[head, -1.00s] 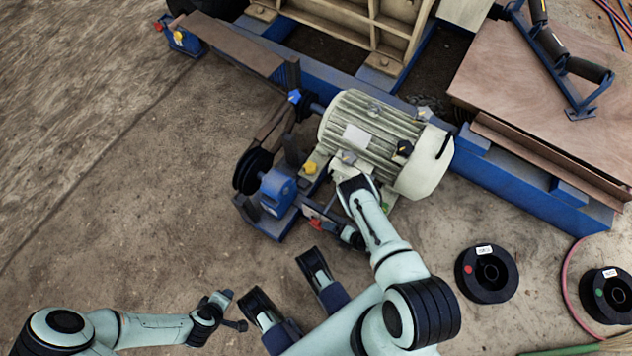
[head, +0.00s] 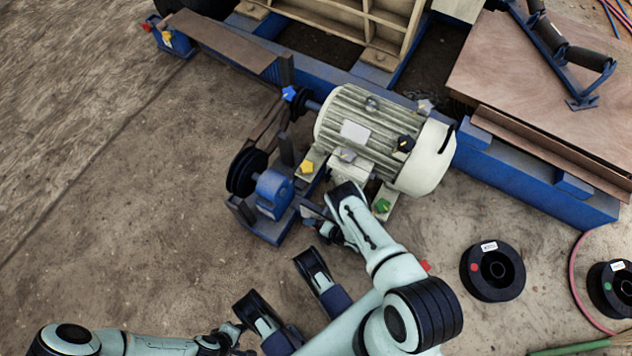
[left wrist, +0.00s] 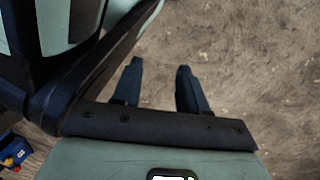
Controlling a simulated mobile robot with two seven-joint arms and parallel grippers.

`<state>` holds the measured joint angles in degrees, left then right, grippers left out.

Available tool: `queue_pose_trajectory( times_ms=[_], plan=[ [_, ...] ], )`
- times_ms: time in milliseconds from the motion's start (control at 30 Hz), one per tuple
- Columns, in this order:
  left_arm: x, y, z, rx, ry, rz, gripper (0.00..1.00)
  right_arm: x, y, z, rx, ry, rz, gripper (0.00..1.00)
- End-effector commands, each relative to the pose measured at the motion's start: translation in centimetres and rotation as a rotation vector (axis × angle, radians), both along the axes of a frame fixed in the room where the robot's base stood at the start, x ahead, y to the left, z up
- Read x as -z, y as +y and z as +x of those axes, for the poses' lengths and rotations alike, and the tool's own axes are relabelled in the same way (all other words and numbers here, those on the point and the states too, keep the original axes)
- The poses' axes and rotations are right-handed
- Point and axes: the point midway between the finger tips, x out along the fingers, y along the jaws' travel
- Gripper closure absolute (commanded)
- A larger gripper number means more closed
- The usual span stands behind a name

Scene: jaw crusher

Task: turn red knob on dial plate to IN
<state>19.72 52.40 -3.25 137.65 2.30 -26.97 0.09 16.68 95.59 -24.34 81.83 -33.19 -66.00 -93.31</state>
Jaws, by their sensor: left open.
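A small red piece (head: 425,266) shows at the edge of my right arm in the head view; I cannot tell whether it is the red knob. Another red knob (head: 147,26) sits on a blue box at the far upper left. I cannot make out a dial plate or an IN mark. My right gripper (head: 326,232) is beside the blue bearing block and below the motor; its fingers are small and partly hidden, so its opening is unclear. My left gripper (left wrist: 158,72) is open and empty over bare ground in the left wrist view.
Black spools (head: 473,280) lie at the right. The ground at left is clear.

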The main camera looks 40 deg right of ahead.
Motion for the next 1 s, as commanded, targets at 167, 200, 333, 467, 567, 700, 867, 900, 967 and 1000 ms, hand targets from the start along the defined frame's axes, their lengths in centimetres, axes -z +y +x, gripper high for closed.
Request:
queue_pose_trajectory(
  times_ms=[167, 200, 333, 467, 567, 700, 867, 900, 967, 1000],
  plan=[
    [0.0, 0.0, 0.0, 0.001, -0.001, 0.000, 0.57, 0.0, 0.0, 0.0, 0.000, 0.000, 0.000, 0.61],
    [0.0, 0.0, 0.0, 0.001, -0.001, 0.000, 0.57, 0.0, 0.0, 0.0, 0.000, 0.000, 0.000, 0.61],
    [0.0, 0.0, 0.1, 0.001, -0.002, 0.000, 0.57, 0.0, 0.0, 0.0, -0.001, 0.002, -0.002, 0.61],
    [-0.2, 0.0, 0.3, 0.001, -0.010, 0.001, 0.57, -0.1, 0.0, 0.0, -0.002, 0.021, -0.010, 0.61],
    [-0.5, -0.1, 0.6, 0.002, -0.021, 0.002, 0.57, -0.2, 0.1, 0.1, -0.004, 0.052, -0.023, 0.61],
    [-1.0, -0.2, 1.4, 0.005, -0.046, 0.003, 0.57, -0.3, 0.2, 0.2, -0.004, 0.126, -0.054, 0.61],
    [-1.4, -0.3, 2.1, 0.006, -0.068, 0.004, 0.57, -0.4, 0.2, 0.4, -0.006, 0.246, -0.105, 0.61],
    [-1.4, -0.3, 2.0, 0.006, -0.068, 0.004, 0.57, -0.4, 0.2, 0.5, -0.005, 0.280, -0.120, 0.61],
    [-1.1, -0.3, 1.9, 0.007, -0.061, 0.004, 0.57, -0.4, 0.2, 0.5, -0.005, 0.333, -0.142, 0.61],
    [-0.9, -0.2, 1.6, 0.006, -0.052, 0.003, 0.57, -0.3, 0.2, 0.5, -0.004, 0.368, -0.156, 0.61]
  ],
)
